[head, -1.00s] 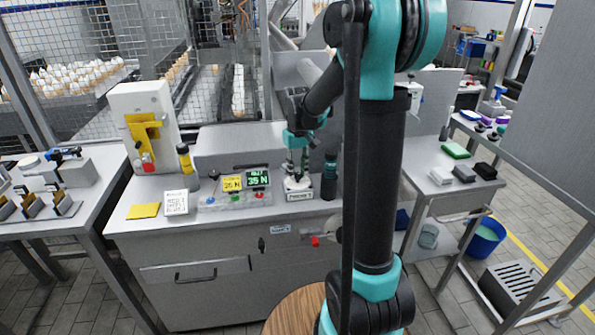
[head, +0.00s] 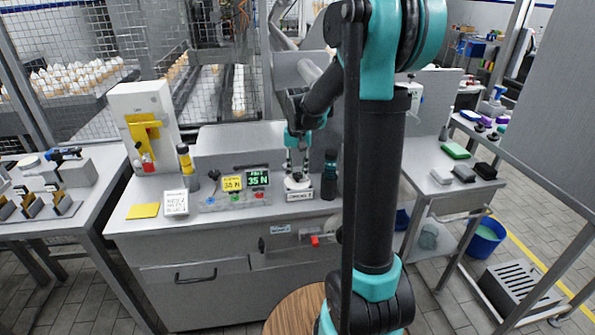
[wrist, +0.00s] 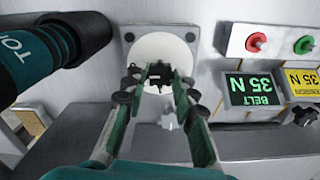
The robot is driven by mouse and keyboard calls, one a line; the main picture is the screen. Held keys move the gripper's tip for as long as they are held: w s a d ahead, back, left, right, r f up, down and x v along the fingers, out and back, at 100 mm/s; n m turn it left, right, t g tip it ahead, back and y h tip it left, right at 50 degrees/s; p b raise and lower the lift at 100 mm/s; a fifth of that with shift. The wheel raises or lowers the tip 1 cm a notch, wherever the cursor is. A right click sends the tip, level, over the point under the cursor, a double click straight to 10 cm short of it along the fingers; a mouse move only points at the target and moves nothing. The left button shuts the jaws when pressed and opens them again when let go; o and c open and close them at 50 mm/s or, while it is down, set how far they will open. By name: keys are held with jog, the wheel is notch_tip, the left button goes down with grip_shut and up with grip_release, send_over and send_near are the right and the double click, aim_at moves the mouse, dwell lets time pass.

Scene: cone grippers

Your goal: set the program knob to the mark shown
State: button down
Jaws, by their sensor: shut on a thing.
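My gripper (wrist: 157,72) is over a round white dial (wrist: 150,48) on a plate with corner bolts, in the wrist view. Its fingers are shut on a dark knob (wrist: 157,82) at the dial's middle; the fingertips partly hide it. Which mark the knob points to cannot be made out. In the head view, my gripper (head: 297,165) points down at a small white unit (head: 298,187) on the grey bench. A white card (head: 175,202) with writing stands on the bench; its text is too small to read surely.
A dark cylinder with a teal band (head: 329,175) stands close right of the gripper. Left are a green display (wrist: 252,90) reading BELT 35 N, a yellow display (wrist: 303,82), red and green buttons (wrist: 257,42) and another black knob (wrist: 305,115). A yellow pad (head: 142,211) lies farther left.

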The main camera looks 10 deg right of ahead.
aim_at(298, 174)
jog(key=c, duration=1.2)
grip_release()
notch_tip(298, 174, up, 12)
jog(key=s+d+f+n+t, duration=0.1)
jog(key=s+d+f+t, duration=0.1)
jog(key=s+f, duration=0.7)
jog(key=s+d+f+n+t, duration=0.1)
jog(key=s+d+f+t, duration=0.1)
jog(key=s+f, duration=0.7)
jog(key=s, duration=0.4)
jog(key=shift+s+f, duration=0.25)
